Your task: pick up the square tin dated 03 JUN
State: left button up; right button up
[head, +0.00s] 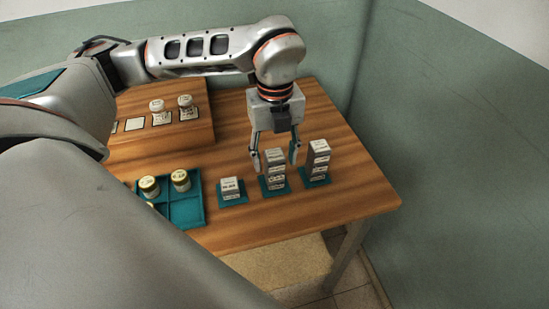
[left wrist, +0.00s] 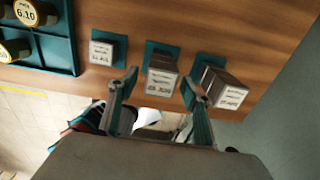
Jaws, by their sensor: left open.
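Three piles of square grey tins with white labels stand on teal mats. The middle pile (head: 275,172) has several tins; in the left wrist view its top tin (left wrist: 161,80) bears a blurred date that seems to end in JUN. The right pile (head: 317,160) also has several tins, and its label (left wrist: 227,92) is too blurred to read surely. The left pile (head: 231,188) is low. My left gripper (head: 274,161) is open and empty, pointing down at the middle pile, a finger toward either side. In the left wrist view its fingertips (left wrist: 160,77) flank that pile's image.
A teal divided tray (head: 183,212) with round lidded jars (head: 181,180) stands left of the piles. Two more jars (head: 157,107) stand on a raised wooden shelf behind. The right pile is close beside my gripper. The table's right end is bare, near the green wall.

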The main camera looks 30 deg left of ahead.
pick_arm(q)
jog(key=c, duration=1.2)
